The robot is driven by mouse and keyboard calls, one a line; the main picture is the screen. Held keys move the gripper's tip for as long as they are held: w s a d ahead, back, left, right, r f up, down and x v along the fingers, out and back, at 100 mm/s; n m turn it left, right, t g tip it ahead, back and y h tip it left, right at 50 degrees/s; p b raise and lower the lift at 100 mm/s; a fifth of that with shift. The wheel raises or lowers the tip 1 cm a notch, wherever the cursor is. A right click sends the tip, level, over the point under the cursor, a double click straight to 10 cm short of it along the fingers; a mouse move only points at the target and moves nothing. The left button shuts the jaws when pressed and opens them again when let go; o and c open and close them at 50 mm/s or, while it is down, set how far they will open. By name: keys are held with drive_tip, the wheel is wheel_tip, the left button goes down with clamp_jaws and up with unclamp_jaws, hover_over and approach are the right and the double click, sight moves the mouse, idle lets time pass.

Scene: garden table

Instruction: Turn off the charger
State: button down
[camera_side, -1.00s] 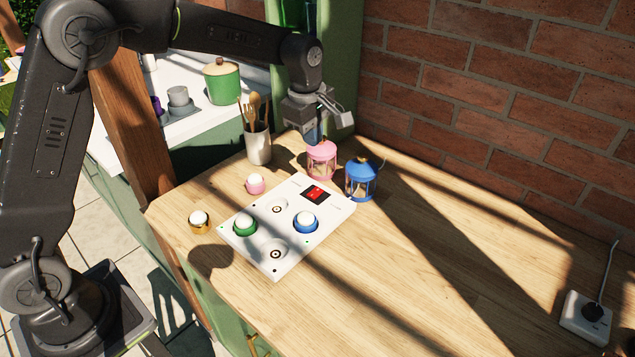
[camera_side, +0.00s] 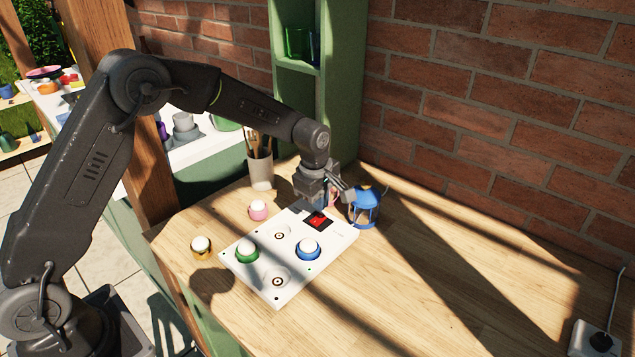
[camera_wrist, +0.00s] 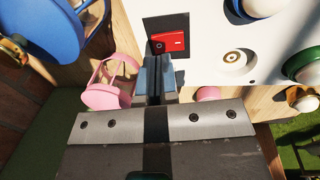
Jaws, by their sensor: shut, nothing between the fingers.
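The charger (camera_side: 254,270) is a white board lying on the wooden table, with round charging spots. A green-based lamp piece (camera_side: 247,251) and a blue-based one (camera_side: 308,248) sit on two of the spots. Its red rocker switch (camera_side: 318,221) sits in a dark panel at the far end, and the switch also shows in the wrist view (camera_wrist: 168,43). My gripper (camera_wrist: 155,84) is shut and empty, its fingertips just short of the switch panel. In the side view my gripper (camera_side: 324,205) is low over the far end of the charger. Whether the fingers touch it is unclear.
A blue lantern frame (camera_side: 364,208) stands right of my gripper; a pink one (camera_wrist: 108,84) is close beside the fingers. A pink-based piece (camera_side: 258,210) and a gold-based one (camera_side: 201,247) lie left of the charger. A utensil cup (camera_side: 261,170) stands behind.

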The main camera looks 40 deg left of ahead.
sight(320, 217)
drive_tip(key=shift+w+f, duration=0.15)
drive_tip(key=shift+f, duration=0.6)
drive_tip(key=shift+w+f, duration=0.1)
drive_tip(key=shift+f, duration=0.65)
drive_tip(key=shift+f, duration=0.35)
drive_tip(key=shift+s, duration=0.1)
